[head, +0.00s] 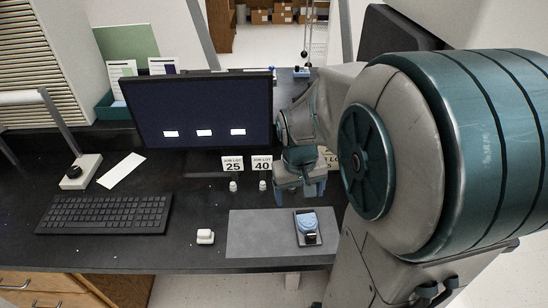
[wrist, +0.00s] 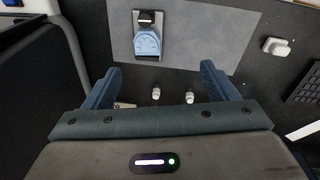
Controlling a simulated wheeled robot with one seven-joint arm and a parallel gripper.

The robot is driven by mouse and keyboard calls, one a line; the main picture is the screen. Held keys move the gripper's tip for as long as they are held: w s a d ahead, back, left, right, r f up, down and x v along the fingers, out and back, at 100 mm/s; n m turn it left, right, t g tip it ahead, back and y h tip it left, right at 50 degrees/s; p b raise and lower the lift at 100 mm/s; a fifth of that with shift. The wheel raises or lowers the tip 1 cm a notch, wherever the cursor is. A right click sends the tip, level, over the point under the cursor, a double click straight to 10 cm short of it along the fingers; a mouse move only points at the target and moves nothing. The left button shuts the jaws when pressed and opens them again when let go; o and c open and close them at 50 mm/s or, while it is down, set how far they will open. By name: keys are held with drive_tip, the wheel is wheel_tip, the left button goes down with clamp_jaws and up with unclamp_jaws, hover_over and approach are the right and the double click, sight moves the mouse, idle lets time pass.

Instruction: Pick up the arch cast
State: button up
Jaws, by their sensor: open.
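The arch cast (head: 307,221) looks like a light blue, arch-shaped piece on a small dark plate (head: 298,238) on the grey mat. It also shows in the wrist view (wrist: 147,43), top centre, with a black part beside it. My gripper (head: 301,191) is above the table, behind the cast in the head view. It is open and empty, its two blue fingers wide apart in the wrist view (wrist: 160,70). The cast lies beyond the fingertips there, apart from them.
The grey mat (head: 250,235) is otherwise bare. Two small white pieces (head: 233,186) stand before number cards (head: 232,164) under a monitor (head: 200,105). A white block (head: 205,237) lies left of the mat. A keyboard (head: 105,214) is farther left.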

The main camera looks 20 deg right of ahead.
drive_tip(key=y+p, duration=0.1)
hover_over(308, 217)
wheel_tip(308, 217, down, 4)
drive_tip(key=f, duration=0.1)
drive_tip(key=shift+m+g, duration=0.3)
drive_tip(key=shift+g, duration=0.1)
drive_tip(key=f, duration=0.5)
drive_tip(key=f+b, duration=0.1)
drive_tip(key=f, duration=0.2)
drive_tip(key=shift+a, duration=0.35)
drive_tip(key=shift+d+f, duration=0.2)
drive_tip(key=shift+f, duration=1.15)
drive_tip(key=shift+d+f, duration=0.15)
drive_tip(key=shift+f, duration=1.2)
drive_tip(key=c, duration=1.1)
